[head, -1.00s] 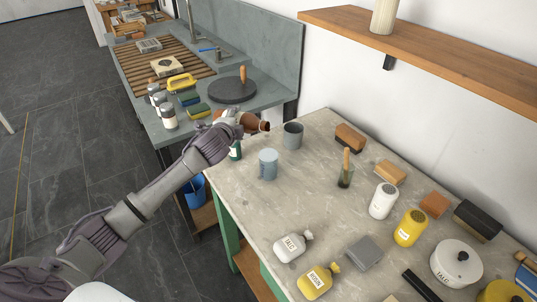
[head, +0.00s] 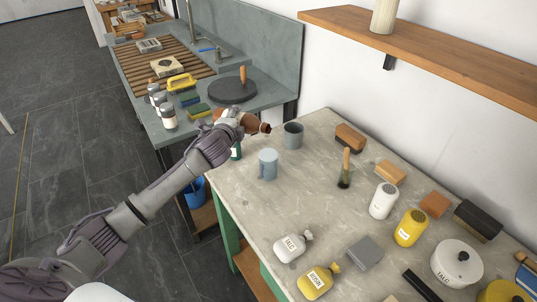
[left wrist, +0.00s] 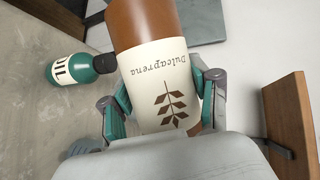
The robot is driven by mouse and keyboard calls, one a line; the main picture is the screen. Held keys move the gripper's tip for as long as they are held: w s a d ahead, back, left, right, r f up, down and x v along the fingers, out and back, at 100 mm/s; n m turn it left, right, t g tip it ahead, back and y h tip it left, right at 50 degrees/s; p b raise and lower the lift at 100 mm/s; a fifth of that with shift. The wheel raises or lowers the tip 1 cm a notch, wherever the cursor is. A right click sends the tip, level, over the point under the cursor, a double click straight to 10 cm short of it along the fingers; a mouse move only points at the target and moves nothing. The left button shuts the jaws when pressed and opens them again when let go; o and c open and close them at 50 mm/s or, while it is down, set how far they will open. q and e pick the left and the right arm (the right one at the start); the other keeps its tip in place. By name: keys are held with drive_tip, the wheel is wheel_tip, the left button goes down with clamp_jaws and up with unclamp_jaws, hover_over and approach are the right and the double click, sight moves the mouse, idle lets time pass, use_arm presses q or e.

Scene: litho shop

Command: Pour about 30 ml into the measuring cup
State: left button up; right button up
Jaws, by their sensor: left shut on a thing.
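My left gripper (left wrist: 165,105) is shut on a brown bottle (left wrist: 143,18) with a cream label (left wrist: 160,80) reading "Dulcaprena". In the head view the bottle (head: 251,122) lies well tilted, its dark neck pointing right, held above the bench's far left corner. The neck is just left of a grey cup (head: 293,136), which stands upright. A blue-grey cup with a handle (head: 268,164) stands nearer, below and right of the bottle. I cannot tell for sure which is the measuring cup. No liquid stream shows, and the cups' contents are unclear. My right gripper is out of view.
A green bottle (head: 236,151) stands at the bench (head: 245,195) edge under my left arm; it also shows in the left wrist view (left wrist: 80,70).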

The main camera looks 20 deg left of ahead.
use_arm(q)
drive_tip(key=shift+r+m, duration=0.15)
drive_tip(key=shift+m, duration=0.15)
idle(1.1)
idle(0.8)
drive_tip(key=shift+s, duration=0.1)
idle(0.6)
